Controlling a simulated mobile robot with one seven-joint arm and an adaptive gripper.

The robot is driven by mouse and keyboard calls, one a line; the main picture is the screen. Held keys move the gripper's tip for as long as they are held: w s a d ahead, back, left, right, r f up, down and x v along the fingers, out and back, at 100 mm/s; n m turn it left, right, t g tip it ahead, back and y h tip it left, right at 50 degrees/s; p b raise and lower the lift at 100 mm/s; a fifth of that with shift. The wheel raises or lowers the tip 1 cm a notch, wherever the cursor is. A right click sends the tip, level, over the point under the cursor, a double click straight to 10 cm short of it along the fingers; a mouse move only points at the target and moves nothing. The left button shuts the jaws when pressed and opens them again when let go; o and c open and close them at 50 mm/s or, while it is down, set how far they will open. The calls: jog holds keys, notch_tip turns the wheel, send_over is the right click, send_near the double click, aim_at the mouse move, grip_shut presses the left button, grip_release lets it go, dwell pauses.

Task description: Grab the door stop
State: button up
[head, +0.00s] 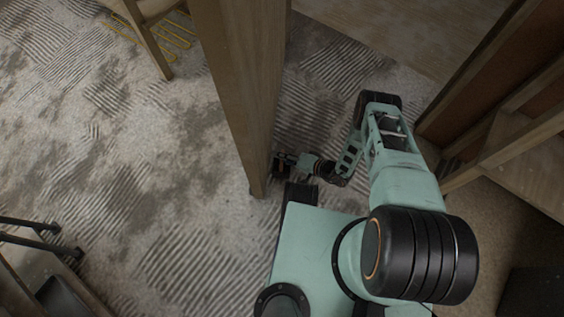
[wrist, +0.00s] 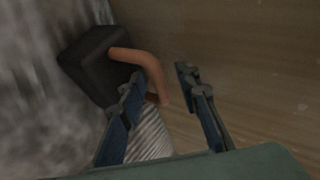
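A dark block with a curved orange-brown loop or handle, which looks like the door stop (wrist: 90,62), is in the upper left of the wrist view. Its handle (wrist: 150,66) arches to the right, toward the gap between the fingers of my gripper (wrist: 161,78). The fingers are apart, with nothing visibly clamped between them. The left finger overlaps the lower part of the block and handle, so contact there is unclear. In the head view, my arm reaches down beside the foot of a wooden panel, where the door stop is too small to make out clearly.
The tall wooden panel (head: 243,90) stands close beside my wrist; a wood surface (wrist: 255,60) fills the right of the wrist view. Wooden shelving (head: 510,120) is on the right. Grey patterned carpet (head: 130,150) lies open at left, with chair legs (head: 150,40) at the top.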

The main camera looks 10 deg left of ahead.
grip_shut()
jog(key=shift+r, duration=0.15)
dwell(0.6)
